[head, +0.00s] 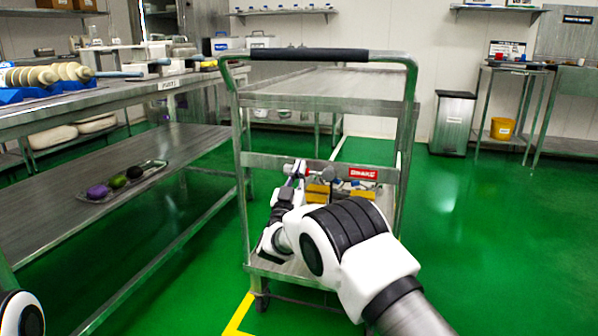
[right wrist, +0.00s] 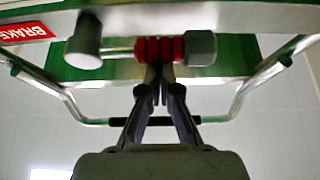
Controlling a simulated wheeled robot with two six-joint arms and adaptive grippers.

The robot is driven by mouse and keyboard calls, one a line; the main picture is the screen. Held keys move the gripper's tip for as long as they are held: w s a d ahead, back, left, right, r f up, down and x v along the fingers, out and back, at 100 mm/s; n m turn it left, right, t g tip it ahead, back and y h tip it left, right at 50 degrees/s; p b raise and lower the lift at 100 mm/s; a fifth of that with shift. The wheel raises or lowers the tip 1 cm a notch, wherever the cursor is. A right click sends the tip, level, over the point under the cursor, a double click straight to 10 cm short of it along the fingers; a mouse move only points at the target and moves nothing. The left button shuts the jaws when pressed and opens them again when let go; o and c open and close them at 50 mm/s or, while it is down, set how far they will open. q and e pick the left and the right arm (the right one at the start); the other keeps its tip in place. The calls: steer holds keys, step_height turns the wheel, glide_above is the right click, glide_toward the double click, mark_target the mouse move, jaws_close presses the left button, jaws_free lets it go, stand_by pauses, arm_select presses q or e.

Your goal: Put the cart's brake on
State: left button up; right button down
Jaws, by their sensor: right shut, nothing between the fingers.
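The steel cart (head: 245,160) stands in front of me, its black push grip (head: 310,55) across the top. A red BRAKE label (head: 363,173) is on its crossbar and also shows in the right wrist view (right wrist: 25,31). Near it, the brake lever (right wrist: 118,48) lies horizontal, with a grey knob (right wrist: 85,45), red bands and a grey block. My right gripper (head: 297,172) is at the crossbar, left of the label. Its shut, empty fingertips (right wrist: 157,75) are at the red bands; I cannot tell whether they touch. My left gripper is out of view.
A steel workbench (head: 130,92) runs along the left, with a small tray (head: 125,185) on its lower shelf. Yellow boxes sit on the cart's lower level, partly hidden by my right arm. A bin (head: 453,122) stands at the back right. The green floor at right is clear.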

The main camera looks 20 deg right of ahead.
steer(key=shift+f+n+t+y+p, duration=0.3)
steer(key=shift+n+y+p, duration=0.25)
steer(key=shift+n, duration=0.35)
steer(key=s+d+f+n+g+y+p, duration=0.1)
steer(key=d+f+n+y+p, duration=0.1)
steer(key=f+n+y+p, duration=0.2)
steer(key=s+d+f+n+g+y+p, duration=0.1)
steer(key=n+y+p, duration=0.6)
steer(key=n, duration=1)
step_height(320, 180, down, 3)
steer(key=s+d+p, duration=0.1)
steer(key=p, duration=0.2)
steer(key=shift+d+r+p, duration=0.15)
steer(key=shift+d+p, duration=0.15)
steer(key=shift+p, duration=0.1)
steer(key=shift+s+d, duration=0.1)
steer(key=shift+d, duration=0.05)
